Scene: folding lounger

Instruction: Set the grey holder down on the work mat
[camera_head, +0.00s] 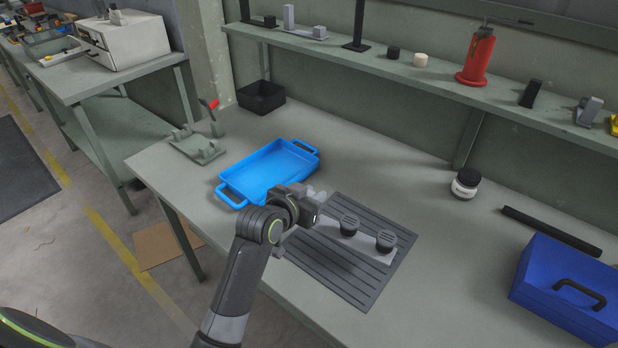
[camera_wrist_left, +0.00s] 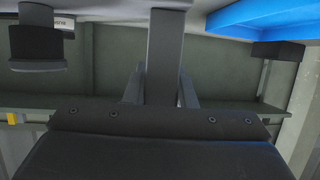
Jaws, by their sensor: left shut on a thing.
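The grey holder (camera_head: 374,252) is a narrow light-grey plate with two black round-topped pieces on it. In the head view it lies over the dark slatted work mat (camera_head: 345,285); whether it touches the mat I cannot tell. My left gripper (camera_head: 313,204) is at the holder's left end, shut on its grey upright. In the left wrist view the upright (camera_wrist_left: 165,58) stands between the two fingers, and a black round piece (camera_wrist_left: 36,42) shows at the left. The gripper hides the holder's left end in the head view. My right gripper is not in view.
A blue tray (camera_head: 226,194) lies just behind and left of the mat. A black-lidded jar (camera_head: 466,184) stands behind right, and a blue toolbox (camera_head: 562,290) with a dark bar (camera_head: 550,231) sits at the right. The bench between mat and toolbox is clear.

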